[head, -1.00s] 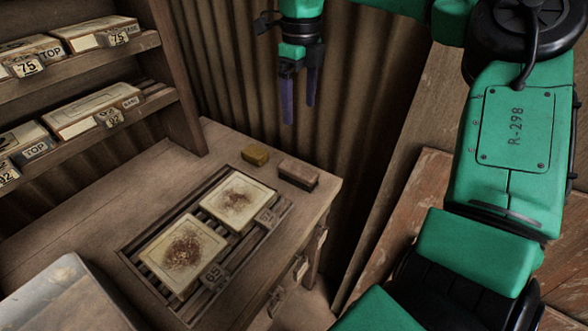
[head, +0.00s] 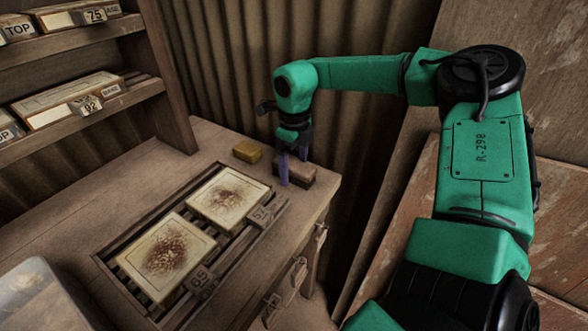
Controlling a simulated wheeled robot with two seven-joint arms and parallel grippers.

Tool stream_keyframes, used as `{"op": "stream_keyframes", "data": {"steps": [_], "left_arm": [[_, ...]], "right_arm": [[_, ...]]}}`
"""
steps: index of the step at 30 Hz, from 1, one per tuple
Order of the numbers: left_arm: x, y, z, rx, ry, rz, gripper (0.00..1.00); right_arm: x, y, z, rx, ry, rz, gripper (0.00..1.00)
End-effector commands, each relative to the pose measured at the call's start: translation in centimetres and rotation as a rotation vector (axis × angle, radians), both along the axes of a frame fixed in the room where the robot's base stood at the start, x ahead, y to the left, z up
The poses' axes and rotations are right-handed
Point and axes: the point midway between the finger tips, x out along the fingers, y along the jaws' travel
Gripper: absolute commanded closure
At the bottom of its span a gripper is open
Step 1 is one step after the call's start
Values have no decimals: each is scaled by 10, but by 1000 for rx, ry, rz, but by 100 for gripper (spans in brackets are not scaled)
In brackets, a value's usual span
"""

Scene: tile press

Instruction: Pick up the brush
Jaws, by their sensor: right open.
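The brush (head: 304,177), a small brown block, lies near the back right corner of the wooden bench. My right gripper (head: 293,170) points down over it, open. One dark blue finger shows in front of the brush's left part. The other finger shows farther back, and its tip is partly hidden, so I cannot tell whether the fingers touch the brush. My left gripper is not in view.
A yellow sponge-like block (head: 247,151) lies just left of the brush. Two stained tiles, one nearer (head: 165,258) and one farther (head: 228,201), lie on a slatted rack. A shelf (head: 95,115) with boxes stands at left. A clear bin (head: 40,300) is at front left.

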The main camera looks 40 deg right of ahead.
Motion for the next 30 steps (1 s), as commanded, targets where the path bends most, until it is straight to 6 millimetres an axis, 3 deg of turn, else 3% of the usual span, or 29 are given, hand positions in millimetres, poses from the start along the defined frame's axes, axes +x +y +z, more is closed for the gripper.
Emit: {"op": "stream_keyframes", "data": {"steps": [7,12,14,15,24,30], "left_arm": [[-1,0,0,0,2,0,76],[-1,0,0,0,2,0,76],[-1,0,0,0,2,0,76],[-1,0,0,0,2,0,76],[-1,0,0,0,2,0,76],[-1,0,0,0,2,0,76]], "right_arm": [[0,0,-5,1,-2,0,7],[0,0,-5,1,-2,0,72],[0,0,-5,1,-2,0,95],[0,0,-5,1,-2,0,100],[1,0,0,0,-2,0,100],[1,0,32,-1,-7,-1,100]]}}
